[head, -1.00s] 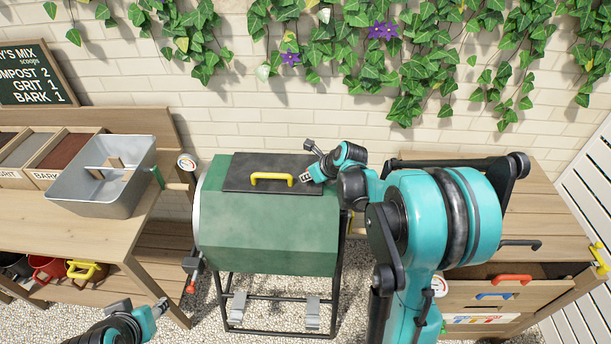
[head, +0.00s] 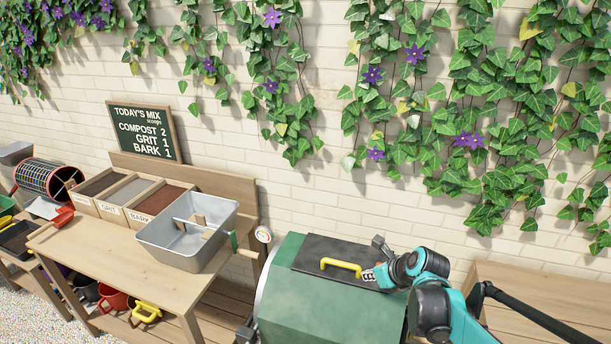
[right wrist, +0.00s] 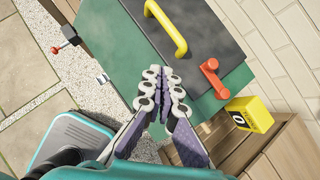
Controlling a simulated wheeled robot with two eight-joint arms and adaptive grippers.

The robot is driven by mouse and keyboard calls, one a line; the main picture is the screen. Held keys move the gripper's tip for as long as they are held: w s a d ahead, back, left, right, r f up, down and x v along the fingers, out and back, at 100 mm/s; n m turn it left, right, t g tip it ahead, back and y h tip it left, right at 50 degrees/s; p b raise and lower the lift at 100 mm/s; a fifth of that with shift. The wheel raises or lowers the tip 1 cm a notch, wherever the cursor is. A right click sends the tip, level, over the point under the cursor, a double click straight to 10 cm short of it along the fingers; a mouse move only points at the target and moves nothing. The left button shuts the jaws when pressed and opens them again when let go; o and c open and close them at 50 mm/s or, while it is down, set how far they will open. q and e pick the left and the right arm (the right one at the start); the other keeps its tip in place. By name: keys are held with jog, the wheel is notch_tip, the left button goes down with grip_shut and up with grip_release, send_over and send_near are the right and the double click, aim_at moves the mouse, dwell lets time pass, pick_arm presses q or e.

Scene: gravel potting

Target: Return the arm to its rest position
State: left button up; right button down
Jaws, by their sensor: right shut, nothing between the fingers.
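My right gripper (head: 371,275) is in front of the dark lid's right end, over the green drum (head: 325,310). Its fingers are together and empty; they also show in the right wrist view (right wrist: 163,76), over the drum's green surface beside the lid. The dark lid (head: 313,250) lies closed on the drum, with a yellow handle (head: 341,267) just left of my gripper. My right arm comes in from the lower right. My left gripper is out of view.
A bench (head: 95,255) on the left carries a grey metal tub (head: 170,255) and bins of compost, grit and bark. A wooden surface (head: 550,292) lies right of my arm. A red latch (right wrist: 211,79) and a yellow counter box (right wrist: 250,113) sit near my right fingers.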

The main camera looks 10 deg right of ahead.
pick_arm(q)
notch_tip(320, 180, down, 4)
jog(key=b, duration=0.4)
pick_arm(e)
jog(key=s+a+f+n+h, duration=0.1)
jog(key=s+a+n, duration=0.3)
jog(key=s+n, duration=0.6)
jog(key=s+a+f+n+h, duration=0.1)
jog(key=s+a+n, duration=0.3)
jog(key=s+n, duration=0.6)
jog(key=f+n, duration=0.1)
jog(key=n, duration=1.1)
jog(key=shift+a+n, duration=0.2)
jog(key=shift+n, duration=0.1)
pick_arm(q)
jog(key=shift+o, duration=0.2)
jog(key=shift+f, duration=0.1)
pick_arm(e)
jog(key=shift+f, duration=0.15)
